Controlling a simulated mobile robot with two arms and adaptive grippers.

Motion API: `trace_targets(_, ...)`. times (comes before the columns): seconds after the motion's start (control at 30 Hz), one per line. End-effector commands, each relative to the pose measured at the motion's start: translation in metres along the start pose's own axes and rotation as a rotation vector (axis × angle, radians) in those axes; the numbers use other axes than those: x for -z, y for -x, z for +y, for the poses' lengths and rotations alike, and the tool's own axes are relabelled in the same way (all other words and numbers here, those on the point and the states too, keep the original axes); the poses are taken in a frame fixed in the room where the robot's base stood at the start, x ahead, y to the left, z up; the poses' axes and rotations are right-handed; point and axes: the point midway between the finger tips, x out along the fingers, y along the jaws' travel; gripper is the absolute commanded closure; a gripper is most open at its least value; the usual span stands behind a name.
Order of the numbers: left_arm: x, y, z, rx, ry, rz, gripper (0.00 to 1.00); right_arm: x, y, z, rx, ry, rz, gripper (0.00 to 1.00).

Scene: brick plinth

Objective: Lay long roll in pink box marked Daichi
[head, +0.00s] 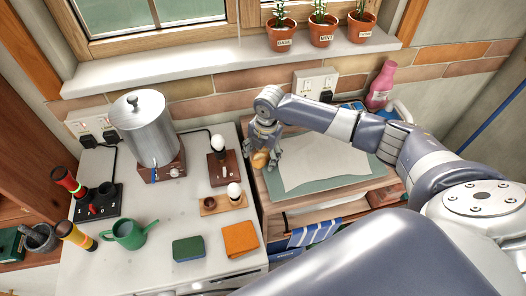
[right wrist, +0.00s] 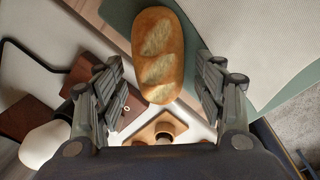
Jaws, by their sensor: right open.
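The long roll (right wrist: 157,55) is a brown, scored loaf in the right wrist view, lying near the edge of a green mat. In the head view a small part of the roll (head: 260,160) shows under my right gripper (head: 265,150). My right gripper (right wrist: 158,78) is open, its fingers on either side of the roll's near part with gaps between. I cannot tell how far above the roll it is. No pink box and no Daichi label show in either view. My left gripper is not in view.
A white sheet (head: 325,160) lies on the green mat (head: 283,195). Left on the counter are an egg in a wooden holder (head: 235,190), an orange cloth (head: 240,238), a sponge (head: 188,248), a green watering can (head: 127,233) and a metal urn (head: 147,130). A pink bottle (head: 380,88) stands at back right.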

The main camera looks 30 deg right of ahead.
Motion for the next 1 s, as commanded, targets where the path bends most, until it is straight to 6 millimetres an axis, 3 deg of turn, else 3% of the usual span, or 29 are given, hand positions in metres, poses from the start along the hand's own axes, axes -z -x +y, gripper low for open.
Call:
trace_targets(0.2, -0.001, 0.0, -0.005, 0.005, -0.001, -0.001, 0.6, 0.0, -0.001, 0.0, 0.0, 0.001, -0.001, 0.36)
trace_targets(0.4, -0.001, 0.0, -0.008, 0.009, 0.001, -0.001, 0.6, 0.0, -0.001, 0.0, 0.0, 0.0, -0.001, 0.76)
trace_targets(0.8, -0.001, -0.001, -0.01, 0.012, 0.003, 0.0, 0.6, -0.001, 0.001, 0.001, -0.001, 0.0, -0.001, 0.79)
trace_targets(1.0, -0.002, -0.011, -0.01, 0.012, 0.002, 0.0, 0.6, -0.001, 0.015, 0.003, -0.003, 0.002, -0.002, 0.79)
